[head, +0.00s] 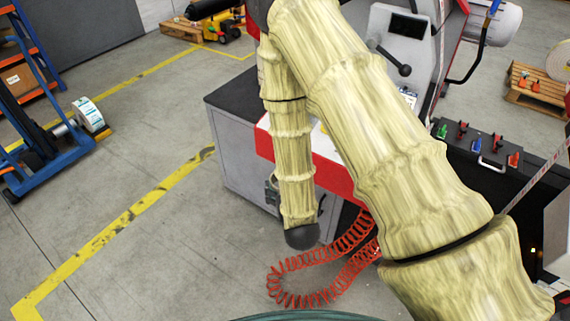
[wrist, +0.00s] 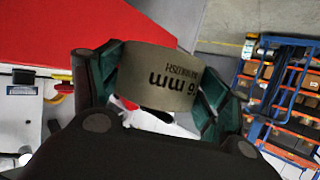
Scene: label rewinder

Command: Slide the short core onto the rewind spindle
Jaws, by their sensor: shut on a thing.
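In the wrist view, my gripper (wrist: 158,88) is shut on the short core (wrist: 160,76), a grey-brown ring with dark printing that appears upside down and includes "mm". The dark green fingers hold it from its left and right sides. The core looks held clear of any surface. In the head view, my arm covers much of the machine (head: 235,140), and neither the core nor my gripper can be clearly made out there.
The machine has a red front edge (head: 335,172) and a grey panel with a black lever (head: 390,58). A coiled red hose (head: 300,292) hangs to the floor. A black case (head: 480,190) stands at right. A blue trolley (head: 55,160) stands at left. Floor between is clear.

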